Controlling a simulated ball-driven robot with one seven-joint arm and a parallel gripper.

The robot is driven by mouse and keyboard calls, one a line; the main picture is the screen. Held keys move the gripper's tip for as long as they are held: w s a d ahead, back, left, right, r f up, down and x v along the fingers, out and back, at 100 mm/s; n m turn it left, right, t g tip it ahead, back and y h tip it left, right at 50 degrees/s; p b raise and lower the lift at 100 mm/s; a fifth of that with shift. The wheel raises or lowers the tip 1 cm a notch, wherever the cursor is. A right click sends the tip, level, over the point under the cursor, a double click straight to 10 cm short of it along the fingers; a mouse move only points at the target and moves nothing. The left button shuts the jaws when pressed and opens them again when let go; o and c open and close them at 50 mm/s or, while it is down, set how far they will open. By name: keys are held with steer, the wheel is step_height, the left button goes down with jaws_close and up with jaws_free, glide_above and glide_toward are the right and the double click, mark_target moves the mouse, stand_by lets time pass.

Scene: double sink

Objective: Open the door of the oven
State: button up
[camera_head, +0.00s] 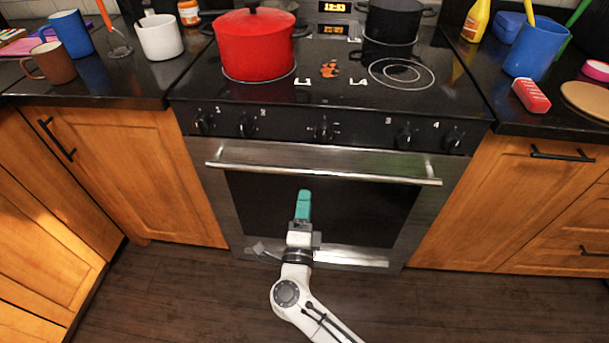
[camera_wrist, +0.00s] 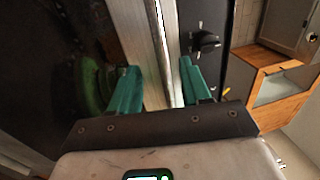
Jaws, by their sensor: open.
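The oven door (camera_head: 350,210) is a steel-framed dark glass panel below the knobs, and it looks shut. Its long silver handle bar (camera_head: 400,178) runs across the top of the door. My gripper (camera_head: 304,194) has teal fingers and is in front of the door, just below the middle of the bar in the head view. In the wrist view my open gripper (camera_wrist: 158,68) has one finger on each side of the bright handle bar (camera_wrist: 163,45). I cannot tell whether the bar lies inside the jaws or beyond the tips. No contact is visible.
A red pot (camera_head: 255,48) and a black pot (camera_head: 390,22) stand on the stove top. Several knobs (camera_head: 323,130) line the panel above the handle. Wooden cabinets (camera_head: 130,165) flank the oven. The dark floor (camera_head: 180,290) in front is clear.

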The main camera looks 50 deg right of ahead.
mark_target(308, 172)
steer(key=x, duration=0.9)
steer(key=shift+w+d+r, duration=0.1)
steer(key=shift+w+d, duration=0.1)
steer(key=shift+d, duration=0.1)
steer(key=shift+c, duration=0.3)
jaws_close()
